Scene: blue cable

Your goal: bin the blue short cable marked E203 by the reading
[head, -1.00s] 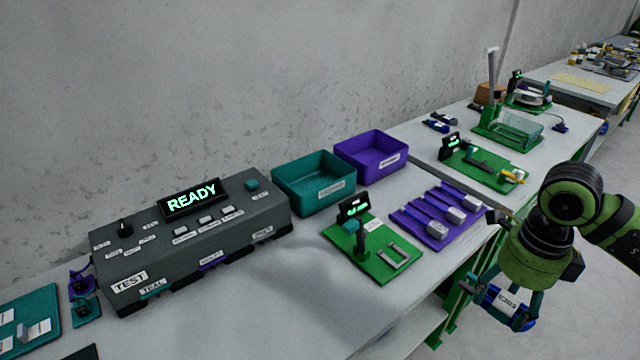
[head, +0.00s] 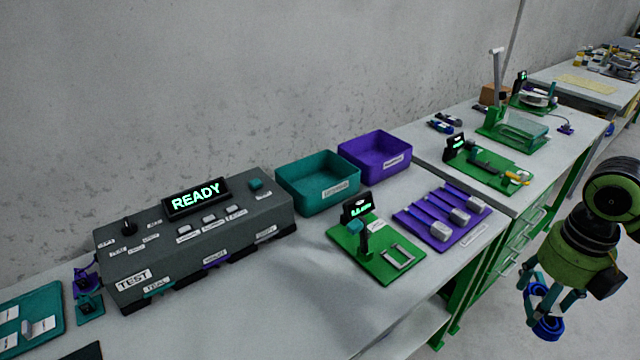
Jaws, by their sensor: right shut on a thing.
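My right gripper (head: 547,305) is at the lower right, off the table's front edge, pointing down. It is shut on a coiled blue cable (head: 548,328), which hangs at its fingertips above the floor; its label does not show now. A grey test box (head: 200,245) with a display reading READY stands on the table at the left. A teal bin (head: 318,183) and a purple bin (head: 375,157) stand behind, at the back of the table; their labels are too small to read. My left gripper is not in view.
A green fixture (head: 378,262) with a small display and a purple rack (head: 442,222) with several grey blocks lie in front of the bins. A teal tray (head: 30,325) is at the far left. More green fixtures (head: 490,170) stand on the table beyond. Bare tabletop lies before the test box.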

